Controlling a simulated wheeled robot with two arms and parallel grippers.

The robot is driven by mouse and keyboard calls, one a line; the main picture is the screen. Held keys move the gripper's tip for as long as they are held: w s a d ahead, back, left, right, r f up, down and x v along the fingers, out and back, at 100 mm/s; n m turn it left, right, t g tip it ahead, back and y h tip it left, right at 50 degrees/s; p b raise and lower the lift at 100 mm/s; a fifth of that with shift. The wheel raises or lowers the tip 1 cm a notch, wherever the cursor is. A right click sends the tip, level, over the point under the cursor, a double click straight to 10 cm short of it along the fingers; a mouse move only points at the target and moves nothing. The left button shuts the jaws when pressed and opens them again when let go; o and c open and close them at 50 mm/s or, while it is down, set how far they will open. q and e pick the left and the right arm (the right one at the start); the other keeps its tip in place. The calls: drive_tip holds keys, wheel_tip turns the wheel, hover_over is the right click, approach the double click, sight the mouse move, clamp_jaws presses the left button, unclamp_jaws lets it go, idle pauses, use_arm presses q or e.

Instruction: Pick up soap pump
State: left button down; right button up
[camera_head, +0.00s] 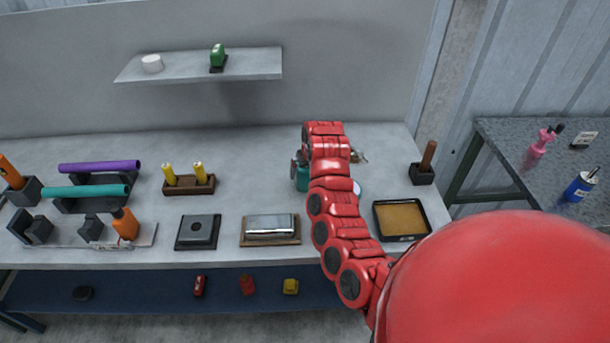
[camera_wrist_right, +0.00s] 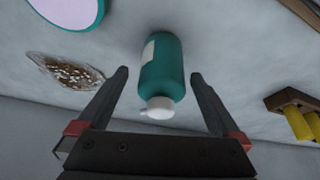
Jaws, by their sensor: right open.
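The soap pump (camera_wrist_right: 162,70) is a teal bottle with a white pump head and a pale label, seen in the right wrist view. In the head view a teal part of it (camera_head: 302,180) shows beside my red right arm, which hides the rest. My right gripper (camera_wrist_right: 158,76) is open, with one dark finger on each side of the bottle. Gaps show between the fingers and the bottle. My left gripper is in neither view.
A tan-filled tray (camera_head: 400,219) is to the right. A shelf (camera_head: 200,66) hangs behind.

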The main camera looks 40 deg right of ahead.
drive_tip(key=shift+w+d+f+p, duration=0.1)
drive_tip(key=shift+w+f+p, duration=0.55)
drive_tip(key=shift+f+p, duration=0.15)
drive_tip(key=shift+x, duration=1.25)
clamp_jaws()
drive_tip(key=shift+r, duration=0.15)
